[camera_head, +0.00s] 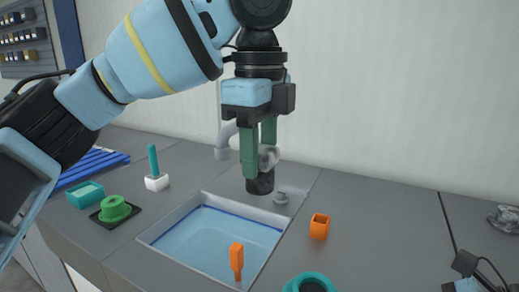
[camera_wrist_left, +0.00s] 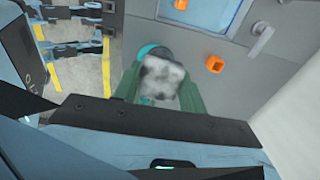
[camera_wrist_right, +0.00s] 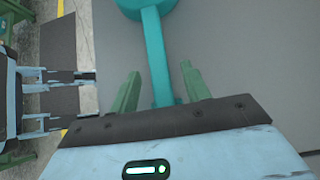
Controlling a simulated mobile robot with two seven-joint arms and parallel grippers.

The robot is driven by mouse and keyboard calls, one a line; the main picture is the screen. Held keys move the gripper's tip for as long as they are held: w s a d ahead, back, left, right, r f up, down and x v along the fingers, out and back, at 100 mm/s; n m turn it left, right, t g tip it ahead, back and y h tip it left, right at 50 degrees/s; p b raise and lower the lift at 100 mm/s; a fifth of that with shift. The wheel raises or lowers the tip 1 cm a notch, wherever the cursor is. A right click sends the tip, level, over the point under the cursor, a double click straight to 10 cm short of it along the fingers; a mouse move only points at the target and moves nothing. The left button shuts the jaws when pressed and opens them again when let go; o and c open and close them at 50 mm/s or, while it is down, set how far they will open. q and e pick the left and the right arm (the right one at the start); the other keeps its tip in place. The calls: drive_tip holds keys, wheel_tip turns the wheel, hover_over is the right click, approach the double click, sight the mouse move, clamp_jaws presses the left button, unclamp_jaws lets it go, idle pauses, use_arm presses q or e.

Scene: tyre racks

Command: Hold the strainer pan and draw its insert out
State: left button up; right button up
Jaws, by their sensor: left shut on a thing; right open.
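The teal strainer pan (camera_head: 312,283) shows only partly at the bottom edge of the head view, a round rim with a dark inside. In the right wrist view its round body (camera_wrist_right: 146,4) is at the top and its long handle (camera_wrist_right: 157,50) runs down between the fingers of my right gripper (camera_wrist_right: 159,72), which is open. My left gripper (camera_head: 259,150) is shut on a grey mottled piece (camera_wrist_left: 163,77), raised above the counter. A black cylinder (camera_head: 261,184) hangs below the fingers. I cannot tell whether this is the insert. In the left wrist view it partly hides a teal rim (camera_wrist_left: 147,50).
A sink (camera_head: 210,240) with an orange tool (camera_head: 237,258) lies left of the pan. An orange cup (camera_head: 319,226) stands on the counter between. A green piece on a black base (camera_head: 114,209), a teal box (camera_head: 85,194) and a teal-handled brush (camera_head: 155,172) are at left.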

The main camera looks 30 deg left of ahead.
drive_tip(key=v, duration=1)
use_arm(q)
drive_tip(key=shift+s, duration=0.1)
use_arm(e)
drive_tip(key=shift+s+d, duration=0.1)
